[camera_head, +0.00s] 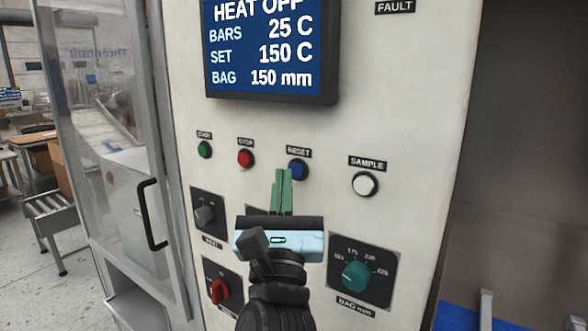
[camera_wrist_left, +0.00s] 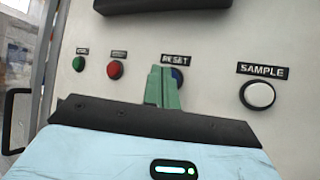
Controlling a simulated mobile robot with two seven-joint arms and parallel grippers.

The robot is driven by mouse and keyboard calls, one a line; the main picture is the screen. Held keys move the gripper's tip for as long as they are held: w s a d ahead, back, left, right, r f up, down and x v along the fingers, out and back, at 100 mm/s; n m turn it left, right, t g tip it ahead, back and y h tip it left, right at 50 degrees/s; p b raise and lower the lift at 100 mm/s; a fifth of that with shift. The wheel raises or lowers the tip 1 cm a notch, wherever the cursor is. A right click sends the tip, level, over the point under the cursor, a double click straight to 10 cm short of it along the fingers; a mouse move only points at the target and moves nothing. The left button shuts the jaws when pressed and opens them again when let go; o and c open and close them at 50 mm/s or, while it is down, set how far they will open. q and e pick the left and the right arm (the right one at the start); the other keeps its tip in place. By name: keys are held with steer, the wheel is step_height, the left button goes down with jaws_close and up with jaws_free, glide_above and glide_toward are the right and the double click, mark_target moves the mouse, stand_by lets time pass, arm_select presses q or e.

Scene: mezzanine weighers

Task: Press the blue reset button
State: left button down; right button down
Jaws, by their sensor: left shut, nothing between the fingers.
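The blue reset button (camera_head: 297,170) sits on the white panel under a RESET label (camera_head: 298,152). In the wrist view the blue button (camera_wrist_left: 177,76) is partly hidden behind my fingers. My left gripper (camera_head: 283,172) is shut and empty, its green fingers pointing at the panel. In the head view the fingertips are just left of and slightly below the blue button. In the left wrist view the fingertips (camera_wrist_left: 161,68) overlap the button's left part. I cannot tell whether they touch it. My right gripper is not in view.
A green start button (camera_head: 204,149), a red stop button (camera_head: 245,158) and a white sample button (camera_head: 365,184) share the row. Knobs, including the bag knob (camera_head: 356,276), sit below. The screen (camera_head: 262,48) is above. A clear door with a black handle (camera_head: 150,214) stands left.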

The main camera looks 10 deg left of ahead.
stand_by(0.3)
